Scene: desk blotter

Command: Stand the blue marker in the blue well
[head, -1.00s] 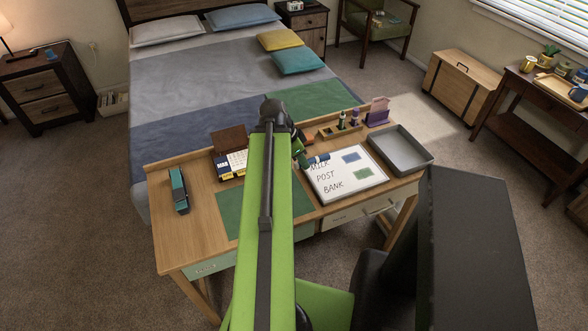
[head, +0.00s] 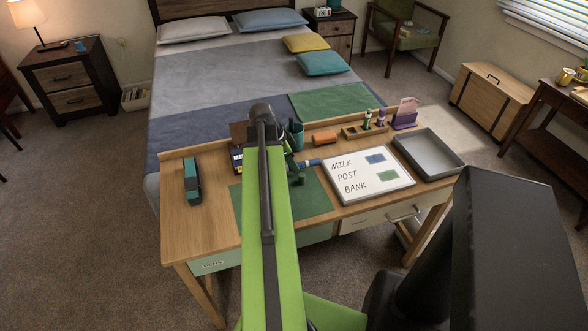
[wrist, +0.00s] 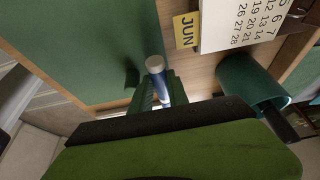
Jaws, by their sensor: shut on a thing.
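The blue marker (head: 311,162) is held in my gripper (head: 299,170), over the green blotter and left of the whiteboard. In the wrist view, the jaws (wrist: 158,94) are closed around the marker (wrist: 155,68); its pale end and blue body show. In the head view the marker lies roughly sideways. A wooden marker rack (head: 350,132) stands at the desk's back right with two markers upright in it. The blue well's colour cannot be made out at this size.
A teal cup (head: 297,128) stands just behind my gripper, also in the wrist view (wrist: 248,82). A calendar (wrist: 240,22), orange block (head: 325,138), whiteboard (head: 350,190), grey tray (head: 455,165), purple holder (head: 404,121) and stapler (head: 192,180) are on the desk.

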